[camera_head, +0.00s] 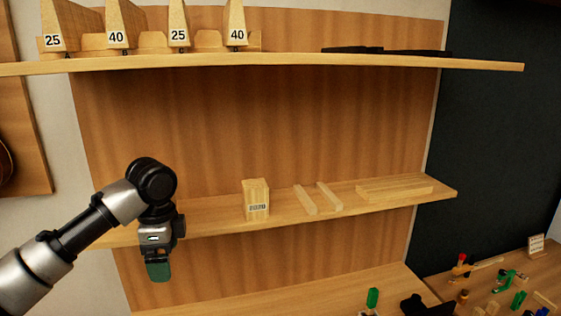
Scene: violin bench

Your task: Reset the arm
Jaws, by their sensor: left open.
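My left arm comes in from the lower left. Its gripper (159,271) hangs downward in front of the left part of the lower shelf. It is open, and I see nothing held in it. Its fingers overlap in this view and show as a green-tipped block. My right gripper is not in view.
The lower shelf (380,209) holds an upright labelled wood block (256,199), two strips (317,199) and a flat board (394,188). The upper shelf (300,60) bears blocks numbered 25 and 40. A bench (300,297) lies below, with a cluttered table (455,288) at right.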

